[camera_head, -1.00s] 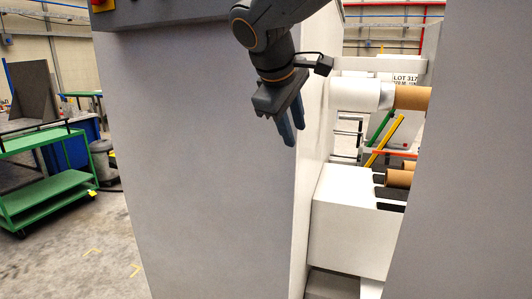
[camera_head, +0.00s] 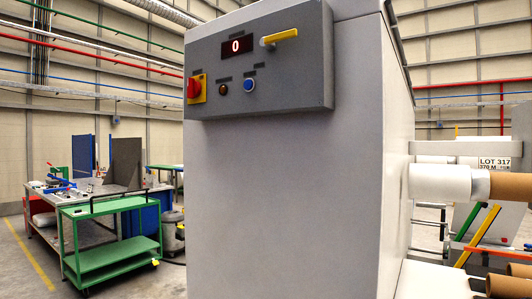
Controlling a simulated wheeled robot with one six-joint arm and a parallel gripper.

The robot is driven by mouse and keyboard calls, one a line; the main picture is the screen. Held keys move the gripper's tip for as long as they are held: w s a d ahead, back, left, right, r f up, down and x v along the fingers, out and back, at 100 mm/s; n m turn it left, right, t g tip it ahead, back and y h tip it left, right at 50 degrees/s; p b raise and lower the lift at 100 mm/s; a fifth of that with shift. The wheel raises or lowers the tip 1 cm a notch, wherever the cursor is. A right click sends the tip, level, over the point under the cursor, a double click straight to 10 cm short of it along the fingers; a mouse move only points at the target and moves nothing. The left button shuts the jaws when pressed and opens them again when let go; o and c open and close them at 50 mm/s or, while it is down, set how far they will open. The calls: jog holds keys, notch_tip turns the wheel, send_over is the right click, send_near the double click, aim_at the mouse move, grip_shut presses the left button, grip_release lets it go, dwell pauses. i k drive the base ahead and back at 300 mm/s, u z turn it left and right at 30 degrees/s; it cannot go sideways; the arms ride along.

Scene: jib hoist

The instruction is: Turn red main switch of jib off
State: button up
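A red rotary switch (camera_head: 193,88) on a yellow plate sits at the lower left of a grey control panel (camera_head: 290,88). The panel is on the upper front of a large light grey cabinet (camera_head: 280,200). The switch's exact knob angle is too small to tell. The panel also has a red-lit display reading 0 (camera_head: 237,45), a yellow lever (camera_head: 280,37) pointing right, a blue button (camera_head: 249,85) and a dark amber button or lamp (camera_head: 223,89). My gripper is out of view.
A green cart (camera_head: 110,240) stands on the floor at left, before a cluttered workbench (camera_head: 90,188). At right, a white roll (camera_head: 440,183) on a brown core sticks out past the cabinet's side. The space before the panel looks clear.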

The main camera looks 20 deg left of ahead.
aim_at(194, 88)
jog(key=u, duration=1.85)
jog(key=i, duration=0.95)
jog(key=z, duration=0.2)
jog(key=k, duration=0.5)
jog(key=u, duration=1.05)
jog(key=i, duration=0.55)
jog(key=z, duration=0.75)
